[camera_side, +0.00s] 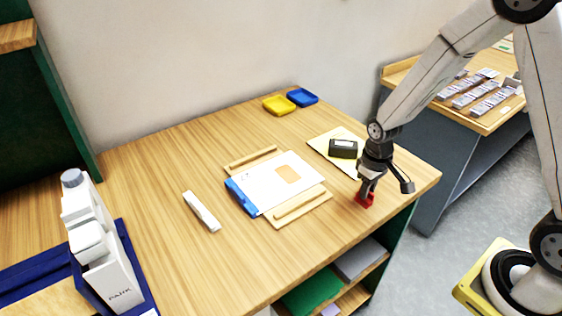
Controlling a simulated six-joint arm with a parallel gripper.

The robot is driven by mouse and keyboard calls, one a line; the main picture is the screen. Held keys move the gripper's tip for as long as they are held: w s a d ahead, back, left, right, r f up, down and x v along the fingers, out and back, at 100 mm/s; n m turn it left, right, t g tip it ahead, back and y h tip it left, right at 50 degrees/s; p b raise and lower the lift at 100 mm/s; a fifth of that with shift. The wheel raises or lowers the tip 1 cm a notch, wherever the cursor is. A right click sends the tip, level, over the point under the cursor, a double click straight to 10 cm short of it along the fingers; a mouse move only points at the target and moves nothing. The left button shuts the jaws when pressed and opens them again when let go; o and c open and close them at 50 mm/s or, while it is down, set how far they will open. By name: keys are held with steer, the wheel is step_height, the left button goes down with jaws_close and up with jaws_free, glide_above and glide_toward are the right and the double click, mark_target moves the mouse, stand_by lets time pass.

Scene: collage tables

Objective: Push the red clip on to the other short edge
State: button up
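The red clip (366,201) lies on the wooden table near its right front edge. My gripper (366,190) points down right above it, and its fingers reach the clip. The view is too small to tell whether the fingers are closed around it. A white sheet stack (262,180) with an orange patch lies in the middle of the table, between two wooden strips. A blue clip (241,197) sits along the stack's left short edge. The right short edge, towards my gripper, shows no clip.
A black device (343,148) rests on a cream sheet (323,144) behind my gripper. A white bar (201,212) lies left of the stack. Yellow (278,105) and blue (302,97) trays stand at the back. A white machine (100,245) stands at the left.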

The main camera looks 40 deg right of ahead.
jaws_close()
steer(key=shift+r, duration=0.15)
steer(key=shift+r, duration=2.9)
steer(key=shift+w, duration=0.15)
steer(key=w+r, duration=0.1)
steer(key=w, duration=1.7)
steer(key=shift+a, duration=0.3)
